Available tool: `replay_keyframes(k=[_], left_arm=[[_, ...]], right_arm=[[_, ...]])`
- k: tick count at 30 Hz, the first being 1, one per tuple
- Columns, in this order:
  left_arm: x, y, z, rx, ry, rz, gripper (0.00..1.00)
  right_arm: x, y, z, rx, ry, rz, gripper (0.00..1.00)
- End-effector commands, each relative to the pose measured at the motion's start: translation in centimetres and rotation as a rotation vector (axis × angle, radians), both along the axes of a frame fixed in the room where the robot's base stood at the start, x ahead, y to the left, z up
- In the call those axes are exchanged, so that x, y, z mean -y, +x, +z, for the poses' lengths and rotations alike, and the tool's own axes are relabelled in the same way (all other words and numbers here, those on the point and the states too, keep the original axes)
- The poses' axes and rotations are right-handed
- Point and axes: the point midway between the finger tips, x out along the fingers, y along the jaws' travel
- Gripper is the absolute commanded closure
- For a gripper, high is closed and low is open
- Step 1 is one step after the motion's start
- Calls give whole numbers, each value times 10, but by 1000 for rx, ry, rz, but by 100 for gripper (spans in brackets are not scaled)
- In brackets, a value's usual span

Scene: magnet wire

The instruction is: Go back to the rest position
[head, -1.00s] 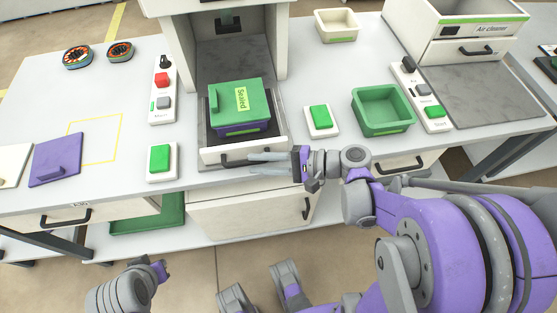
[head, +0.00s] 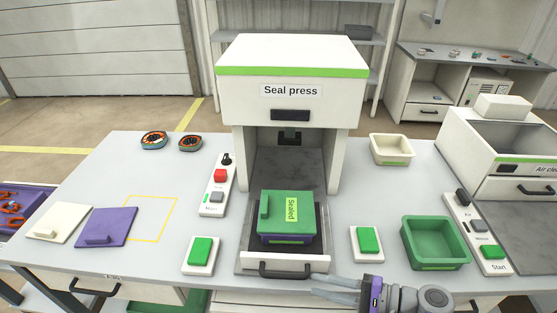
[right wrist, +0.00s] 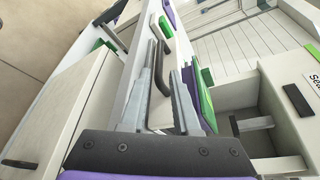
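The seal press (head: 290,85) stands at the back middle of the table. Its drawer (head: 283,263) is pulled out and carries a purple box with a green lid (head: 287,212) labelled "Sealed". My right gripper (head: 322,288) is at the table's front edge, right of the drawer handle (head: 290,272). Its fingers are apart and point left. In the right wrist view the dark handle (right wrist: 158,85) shows between the finger lines, but I cannot tell whether they touch it. My left gripper is not in view.
Green buttons stand left (head: 201,251) and right (head: 368,241) of the drawer. A green bin (head: 434,243), a cream bin (head: 392,149) and the air cleaner (head: 510,140) are at the right. Purple (head: 105,228) and white (head: 58,223) lids lie left. Two wire coils (head: 154,141) are behind.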

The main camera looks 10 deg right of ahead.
Motion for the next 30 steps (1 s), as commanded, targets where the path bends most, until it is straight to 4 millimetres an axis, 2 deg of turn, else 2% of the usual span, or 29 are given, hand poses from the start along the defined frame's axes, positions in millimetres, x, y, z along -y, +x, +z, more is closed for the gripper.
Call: replay_keyframes(k=[4,7,10,13,17,21,25,30], left_arm=[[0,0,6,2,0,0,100],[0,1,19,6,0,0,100],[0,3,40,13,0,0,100],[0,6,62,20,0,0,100],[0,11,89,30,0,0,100],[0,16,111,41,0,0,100],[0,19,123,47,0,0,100],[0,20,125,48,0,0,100]], right_arm=[[-7,-1,0,-14,-41,13,70],[-23,-6,-3,-45,-170,51,70],[-40,-18,-8,-69,-396,126,70],[-45,-35,-9,-51,-681,228,70],[-35,-51,3,44,-1053,377,70],[-18,-55,29,187,-1373,512,70],[-8,-52,48,288,-1549,589,70],[-3,-51,54,330,-1622,620,70]])
